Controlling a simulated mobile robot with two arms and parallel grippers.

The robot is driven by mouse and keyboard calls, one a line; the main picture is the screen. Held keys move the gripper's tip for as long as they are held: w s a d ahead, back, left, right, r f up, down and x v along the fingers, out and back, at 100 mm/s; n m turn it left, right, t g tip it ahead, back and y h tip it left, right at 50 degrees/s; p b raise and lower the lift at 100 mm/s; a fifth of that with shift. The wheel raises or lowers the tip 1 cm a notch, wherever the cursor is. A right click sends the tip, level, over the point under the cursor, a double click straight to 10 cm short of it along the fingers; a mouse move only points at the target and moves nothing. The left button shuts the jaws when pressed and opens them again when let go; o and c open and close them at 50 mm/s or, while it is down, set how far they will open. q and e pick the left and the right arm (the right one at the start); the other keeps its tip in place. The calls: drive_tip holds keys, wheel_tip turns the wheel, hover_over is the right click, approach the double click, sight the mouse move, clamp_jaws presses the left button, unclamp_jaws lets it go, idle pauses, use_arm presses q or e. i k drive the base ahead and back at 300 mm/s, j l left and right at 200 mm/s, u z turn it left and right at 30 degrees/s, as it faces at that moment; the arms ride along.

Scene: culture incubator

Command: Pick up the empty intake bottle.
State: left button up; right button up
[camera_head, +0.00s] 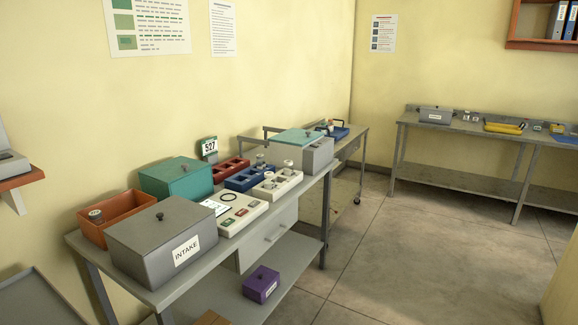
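A grey lidded box (140,262) labelled INTAKE stands at the near left of the steel bench. Its lid, with a dark knob on top, is closed, so its inside is hidden. No bottle can be surely told as the empty intake bottle. A small round-topped item (95,214) shows in an orange bin (128,205) behind the box; it is too small to identify. Neither of my grippers is in view.
The bench also holds a teal box (177,179), a control panel (240,213), red, blue and white trays, and a grey box with a teal lid (318,155). A purple box (261,284) sits on the lower shelf. The floor (400,250) to the right is clear.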

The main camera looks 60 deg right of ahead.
sight(260, 164)
drive_tip(key=z, duration=1.65)
drive_tip(key=i+l+u, duration=0.1)
drive_tip(key=u, duration=0.6)
drive_tip(key=i+l+u, duration=0.4)
drive_tip(key=l, duration=0.2)
drive_tip(key=i+l+u, duration=0.2)
drive_tip(key=l, duration=0.15)
drive_tip(key=l+u, duration=0.2)
drive_tip(key=l, duration=0.15)
drive_tip(key=i+l+u, duration=0.2)
drive_tip(key=l, duration=0.2)
drive_tip(key=k, duration=0.1)
